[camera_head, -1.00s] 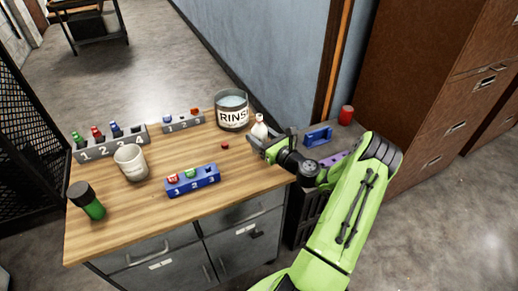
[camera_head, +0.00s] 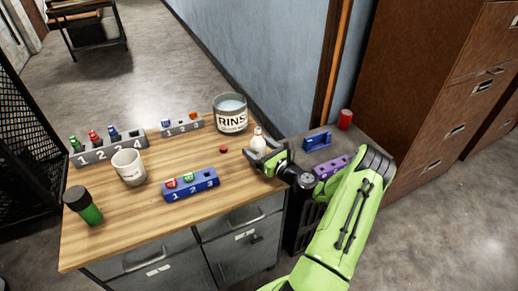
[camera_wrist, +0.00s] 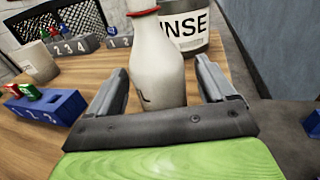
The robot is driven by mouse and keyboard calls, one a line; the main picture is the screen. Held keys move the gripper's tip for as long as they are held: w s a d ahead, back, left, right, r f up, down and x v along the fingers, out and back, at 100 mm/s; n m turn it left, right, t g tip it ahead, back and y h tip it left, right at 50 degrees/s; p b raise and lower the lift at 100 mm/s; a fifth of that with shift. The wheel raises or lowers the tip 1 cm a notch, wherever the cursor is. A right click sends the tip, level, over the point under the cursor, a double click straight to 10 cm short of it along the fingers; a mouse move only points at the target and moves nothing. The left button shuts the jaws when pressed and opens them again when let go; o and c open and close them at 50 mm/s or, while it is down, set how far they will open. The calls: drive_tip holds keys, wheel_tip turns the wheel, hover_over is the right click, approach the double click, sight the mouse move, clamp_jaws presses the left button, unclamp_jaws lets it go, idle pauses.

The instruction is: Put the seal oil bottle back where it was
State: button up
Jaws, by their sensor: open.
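The seal oil bottle appears to be the white bottle (camera_head: 258,141) standing upright near the right edge of the wooden table, with a reddish band near its top. In the wrist view the white bottle (camera_wrist: 157,62) stands between the two fingers, its base hidden behind the gripper body. My gripper (camera_head: 262,157) is open around the bottle at table height. The wrist view shows my gripper (camera_wrist: 160,95) with a gap visible at the right finger. Whether the left finger touches the bottle I cannot tell.
The RINSE bucket (camera_head: 230,114) stands just behind the bottle. A blue rack (camera_head: 191,185), grey racks (camera_head: 110,149) (camera_head: 182,125), a white cup (camera_head: 128,167), a green dark-capped bottle (camera_head: 83,206) and a small red cap (camera_head: 223,149) are on the table. A side surface holds a red can (camera_head: 345,120).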

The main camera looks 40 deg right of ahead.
drive_tip(key=s, duration=1.1)
drive_tip(key=shift+s+a+r+p, duration=0.1)
drive_tip(key=shift+s+a+p, duration=0.05)
drive_tip(key=shift+s+p, duration=0.25)
drive_tip(key=w+a+r+n+g+y, duration=0.1)
drive_tip(key=a+n+g+y, duration=0.1)
drive_tip(key=a+n, duration=0.2)
drive_tip(key=w+a+r+n+g+y, duration=0.1)
drive_tip(key=w+a+n+g+y, duration=0.1)
drive_tip(key=a+n, duration=0.2)
drive_tip(key=w+a+r+n+g+y, duration=0.1)
drive_tip(key=w+a+n+g+y, duration=0.1)
drive_tip(key=a+n, duration=0.3)
drive_tip(key=shift+a+y, duration=0.2)
drive_tip(key=shift+y, duration=0.3)
drive_tip(key=s+a+r+n+g+h, duration=0.2)
drive_tip(key=s+a+r+n+g, duration=0.2)
drive_tip(key=a+n, duration=0.45)
drive_tip(key=s+a+r+n+g+h, duration=0.2)
drive_tip(key=s+a+r+n+g, duration=0.25)
drive_tip(key=a+n, duration=0.35)
drive_tip(key=s+r+n+t+h, duration=0.2)
drive_tip(key=s+r+n, duration=0.4)
drive_tip(key=s, duration=0.4)
drive_tip(key=shift+s+n+h, duration=0.2)
drive_tip(key=shift+n+h, duration=0.1)
drive_tip(key=shift+n, duration=0.15)
